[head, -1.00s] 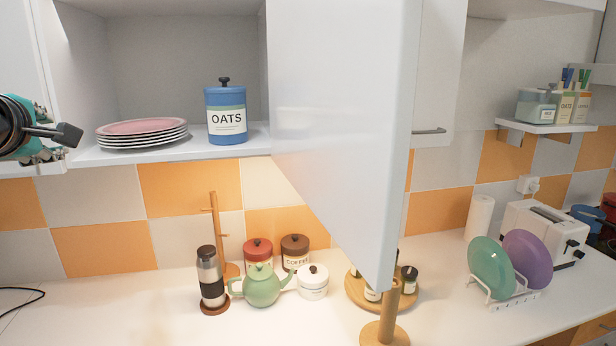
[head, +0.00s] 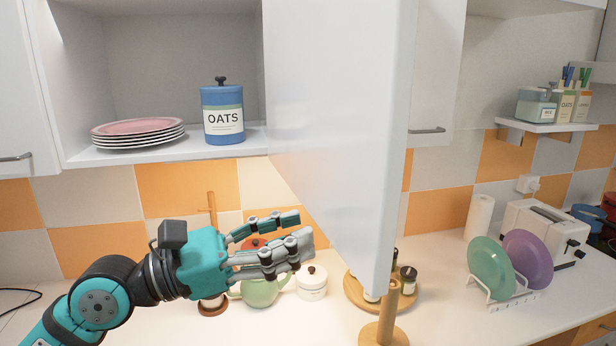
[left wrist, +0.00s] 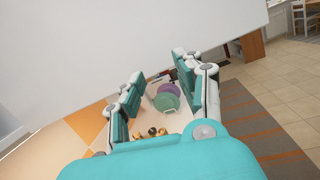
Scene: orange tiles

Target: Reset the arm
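My left arm comes in from the lower left in the head view. Its teal and grey left gripper (head: 294,231) is above the counter, in front of the green teapot and canisters. The fingers stand apart with nothing between them. In the left wrist view the left gripper (left wrist: 160,72) also shows spread, empty fingers. The open white cabinet door (head: 335,110) hangs just to the right of the fingertips. My right gripper is not in view.
The open cabinet shelf (head: 180,148) holds stacked plates (head: 140,133) and a blue oats canister (head: 223,112). Below are a green teapot (head: 262,292), a white canister (head: 312,283) and a wooden turntable (head: 407,300). A dish rack (head: 515,300) stands to the right.

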